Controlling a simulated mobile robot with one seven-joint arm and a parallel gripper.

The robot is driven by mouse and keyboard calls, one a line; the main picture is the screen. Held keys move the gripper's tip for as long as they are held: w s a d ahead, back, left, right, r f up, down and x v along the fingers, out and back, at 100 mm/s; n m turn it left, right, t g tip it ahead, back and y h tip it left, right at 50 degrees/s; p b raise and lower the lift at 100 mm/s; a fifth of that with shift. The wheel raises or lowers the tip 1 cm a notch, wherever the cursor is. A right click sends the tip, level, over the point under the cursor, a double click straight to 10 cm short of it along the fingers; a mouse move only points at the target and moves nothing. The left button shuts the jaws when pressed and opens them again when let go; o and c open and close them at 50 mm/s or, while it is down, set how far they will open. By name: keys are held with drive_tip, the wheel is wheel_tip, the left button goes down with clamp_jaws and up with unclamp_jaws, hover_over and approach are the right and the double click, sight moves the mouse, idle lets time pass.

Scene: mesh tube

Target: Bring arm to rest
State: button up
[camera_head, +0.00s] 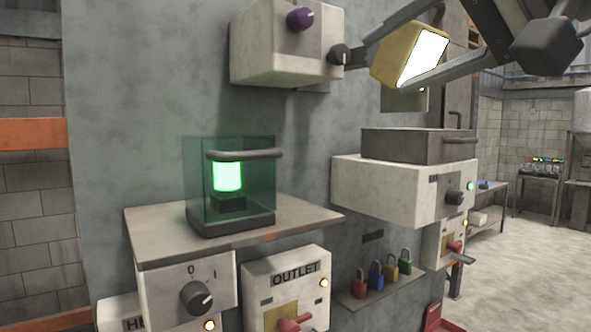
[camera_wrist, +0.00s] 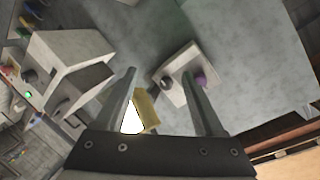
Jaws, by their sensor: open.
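My gripper (camera_head: 378,66) is at the upper right of the head view, in front of the grey wall. In the wrist view its two fingers (camera_wrist: 158,75) are spread apart, with clear space between their tips. A white box (camera_head: 278,50) with a purple knob (camera_head: 300,18) and a dark knob is beyond the fingertips.
A glass case (camera_head: 205,182) with a glowing green cylinder (camera_head: 228,176) stands on a shelf (camera_head: 150,231). A white cabinet (camera_head: 375,190) with a grey top box (camera_head: 412,146) projects from the wall at right. Several coloured padlocks (camera_head: 376,274) stand below. Open floor (camera_head: 530,275) is at right.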

wheel_tip(320, 180, down, 22)
drive_tip(key=g+h, duration=0.4)
drive_tip(key=s+d+f+n+g+h, duration=0.1)
drive_tip(key=s+f+g, duration=0.1)
drive_tip(key=f, duration=0.9)
drive_tip(key=s+d+f+n+g+h+b, duration=0.1)
drive_tip(key=s+f, duration=0.3)
drive_tip(key=f, duration=0.7)
drive_tip(key=shift+s+d+f+n+g+h, duration=0.2)
drive_tip(key=shift+s+n+g+h, duration=0.2)
drive_tip(key=shift+n+h, duration=0.3)
